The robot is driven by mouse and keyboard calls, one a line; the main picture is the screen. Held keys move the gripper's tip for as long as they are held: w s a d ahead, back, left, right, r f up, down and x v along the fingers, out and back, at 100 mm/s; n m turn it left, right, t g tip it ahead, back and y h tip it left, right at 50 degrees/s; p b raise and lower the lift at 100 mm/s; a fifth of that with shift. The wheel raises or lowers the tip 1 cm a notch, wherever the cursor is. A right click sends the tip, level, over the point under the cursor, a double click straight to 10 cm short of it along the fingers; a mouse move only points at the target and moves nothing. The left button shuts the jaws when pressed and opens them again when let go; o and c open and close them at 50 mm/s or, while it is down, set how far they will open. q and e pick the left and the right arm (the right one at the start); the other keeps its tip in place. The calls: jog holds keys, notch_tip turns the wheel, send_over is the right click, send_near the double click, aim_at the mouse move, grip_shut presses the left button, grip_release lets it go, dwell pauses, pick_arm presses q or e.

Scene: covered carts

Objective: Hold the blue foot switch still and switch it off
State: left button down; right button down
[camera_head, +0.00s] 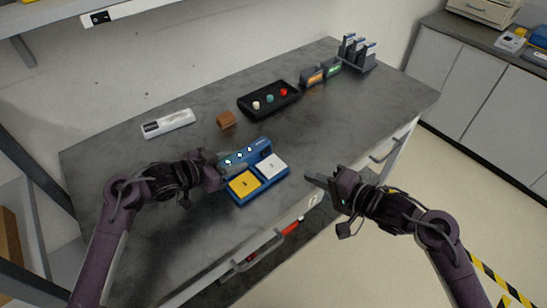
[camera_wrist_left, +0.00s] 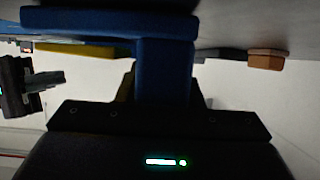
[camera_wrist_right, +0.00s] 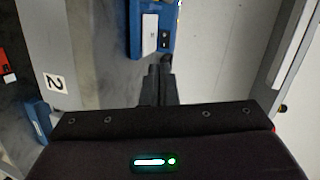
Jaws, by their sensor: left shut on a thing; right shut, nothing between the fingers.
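The blue foot switch (camera_head: 264,147) stands on the grey table top with a yellow pedal (camera_head: 243,184) on the left and a white pedal (camera_head: 271,166) on the right. Small lit lamps (camera_head: 239,155) show on its raised back panel. My left gripper (camera_head: 226,168) is shut on the blue body at its left side; in the left wrist view the blue part (camera_wrist_left: 163,75) stands between the fingers. My right gripper (camera_head: 309,178) is shut and empty, to the right of the switch and apart from it. In the right wrist view the white pedal (camera_wrist_right: 150,33) lies ahead of the fingertips.
Behind the switch are a brown block (camera_head: 226,119), a white device (camera_head: 168,123) and a black tray (camera_head: 270,99) with three coloured knobs. Two small boxes (camera_head: 313,77) and a dark rack (camera_head: 357,54) stand farther back. Drawers with handles line the table's front.

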jog(key=shift+s+d+r+m, duration=0.1)
jog(key=shift+s+d+m, duration=0.2)
jog(key=shift+m, duration=0.5)
jog(key=shift+w+a, duration=0.1)
jog(key=shift+a, duration=0.05)
send_near(263, 155)
jog(key=x, duration=0.5)
jog(key=shift+w+f, duration=0.25)
jog(key=shift+w+a, duration=0.3)
jog(key=shift+w, duration=0.15)
jog(key=shift+a, duration=0.1)
jog(key=shift+w+a, duration=0.15)
jog(key=shift+a, duration=0.55)
